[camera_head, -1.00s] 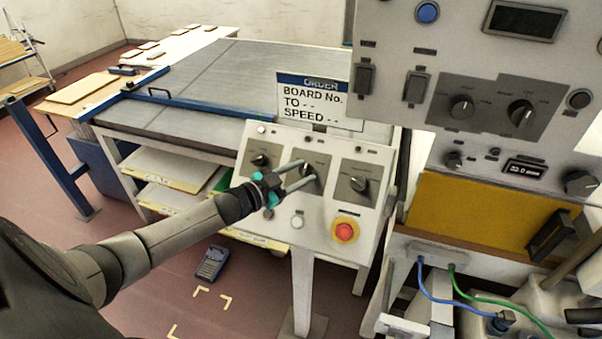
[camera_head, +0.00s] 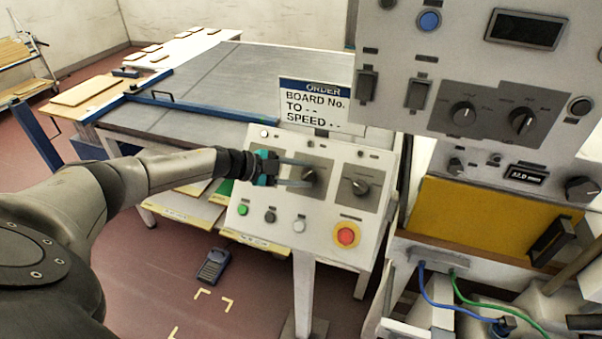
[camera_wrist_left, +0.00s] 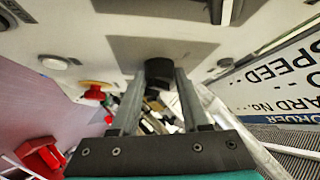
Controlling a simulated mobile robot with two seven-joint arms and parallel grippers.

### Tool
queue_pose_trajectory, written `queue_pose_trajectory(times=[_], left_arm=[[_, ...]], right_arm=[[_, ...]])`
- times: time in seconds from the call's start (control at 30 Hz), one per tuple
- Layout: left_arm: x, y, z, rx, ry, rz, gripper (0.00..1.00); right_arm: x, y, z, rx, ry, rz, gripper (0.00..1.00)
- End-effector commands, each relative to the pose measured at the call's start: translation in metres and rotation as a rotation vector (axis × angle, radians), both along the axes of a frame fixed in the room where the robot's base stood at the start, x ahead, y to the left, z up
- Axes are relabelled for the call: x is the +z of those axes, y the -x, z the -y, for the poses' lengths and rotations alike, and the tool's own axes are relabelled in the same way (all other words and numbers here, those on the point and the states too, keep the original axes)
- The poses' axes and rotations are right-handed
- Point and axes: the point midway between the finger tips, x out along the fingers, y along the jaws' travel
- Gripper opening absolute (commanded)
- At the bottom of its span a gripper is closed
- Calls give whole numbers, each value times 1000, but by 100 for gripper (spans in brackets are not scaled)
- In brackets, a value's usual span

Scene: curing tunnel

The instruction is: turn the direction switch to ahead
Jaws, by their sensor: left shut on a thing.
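My left gripper (camera_head: 309,173) is at the middle rotary switch (camera_head: 318,175) of the sloped control panel (camera_head: 385,147). Its two fingers are shut on the dark knob, one on each side, and lie nearly level in the head view. In the left wrist view the knob (camera_wrist_left: 158,70) shows between the finger ends. The switch labels are too small to read, so I cannot tell its marked position. The right rotary switch (camera_head: 360,187) on the same panel is free. The panel's left switch is hidden behind my left gripper. My right gripper is not in view.
A red emergency button (camera_head: 346,235) on a yellow base sits below the right switch. Green (camera_head: 243,210), black (camera_head: 270,216) and white (camera_head: 299,226) buttons line the panel's lower edge. An order sign (camera_head: 314,104) stands behind. A taller panel (camera_head: 400,118) rises at right.

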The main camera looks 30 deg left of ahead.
Motion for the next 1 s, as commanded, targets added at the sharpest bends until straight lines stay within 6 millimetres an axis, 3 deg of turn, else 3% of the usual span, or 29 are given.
queue_pose_trajectory(times=[0.53, 0.57, 0.8, 1.0], left_arm=[[1, -1, 3, -21, -12, -1, 0], [1, -1, 3, -21, -12, -1, 49], [1, -1, 2, -19, -13, -2, 76], [0, -1, 1, -18, -14, -3, 76]], right_arm=[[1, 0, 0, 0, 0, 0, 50], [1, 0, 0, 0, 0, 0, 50], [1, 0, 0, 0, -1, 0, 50], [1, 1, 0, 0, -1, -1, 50]])
